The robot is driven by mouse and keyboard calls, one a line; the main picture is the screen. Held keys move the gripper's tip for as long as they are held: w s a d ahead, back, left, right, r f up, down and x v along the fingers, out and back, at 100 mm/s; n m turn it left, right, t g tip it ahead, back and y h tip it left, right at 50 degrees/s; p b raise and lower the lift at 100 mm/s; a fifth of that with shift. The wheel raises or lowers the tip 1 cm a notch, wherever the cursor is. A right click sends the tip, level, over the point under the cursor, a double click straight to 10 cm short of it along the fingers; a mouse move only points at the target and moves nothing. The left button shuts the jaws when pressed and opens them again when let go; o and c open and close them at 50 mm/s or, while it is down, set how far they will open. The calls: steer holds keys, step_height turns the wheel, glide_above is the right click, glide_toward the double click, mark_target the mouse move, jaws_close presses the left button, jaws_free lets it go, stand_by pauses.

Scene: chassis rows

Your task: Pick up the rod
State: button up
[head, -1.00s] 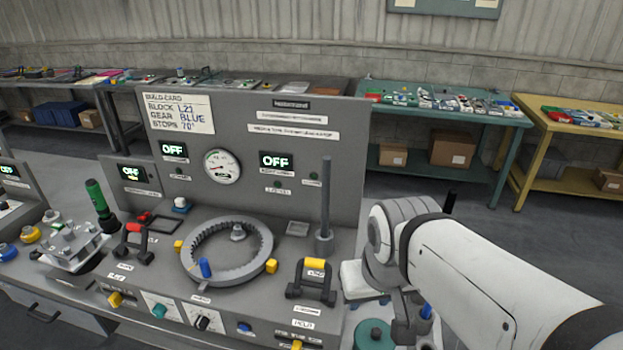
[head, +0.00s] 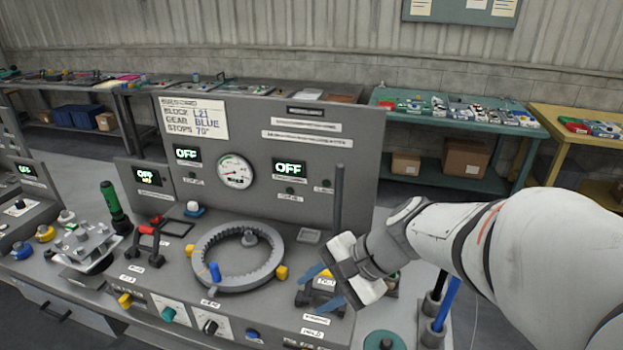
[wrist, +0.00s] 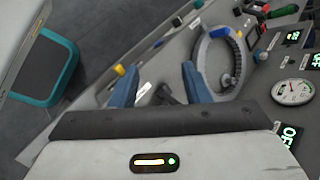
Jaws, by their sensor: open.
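A grey upright rod (head: 339,205) stands at the right of the panel, its lower part hidden behind my gripper. A blue rod (head: 447,300) and a dark rod (head: 437,288) stand tilted in holders at the right, partly behind my arm. I cannot tell which one is the task's rod. No rod is clear there.
The grey ring (head: 197,262) lies left of my gripper on the console. A red-topped handle (head: 147,240) and a green-handled tool (head: 113,205) are farther left. A teal disc (head: 385,341) is at the lower front. The upright panel (head: 245,130) stands behind.

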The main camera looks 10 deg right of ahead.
steer(key=w+r+m+t+y, duration=0.1)
steer(key=w+m+t+y, duration=0.15)
steer(key=w+m, duration=0.25)
steer(key=m+t, duration=1.1)
steer(key=m, duration=0.4)
glide_toward(342, 192)
steer(key=w+a+r, duration=0.2)
steer(key=w, duration=0.1)
steer(key=shift+g+h, duration=0.25)
steer(key=shift+h, duration=0.2)
steer(key=x, duration=0.2)
steer(key=p+x, duration=0.1)
steer(key=x, duration=0.2)
steer(key=f+p+x, duration=0.1)
steer(key=x, duration=0.1)
steer(key=shift+w+a, duration=0.15)
steer(key=shift+a, duration=0.1)
steer(key=shift+c, duration=0.2)
jaws_close()
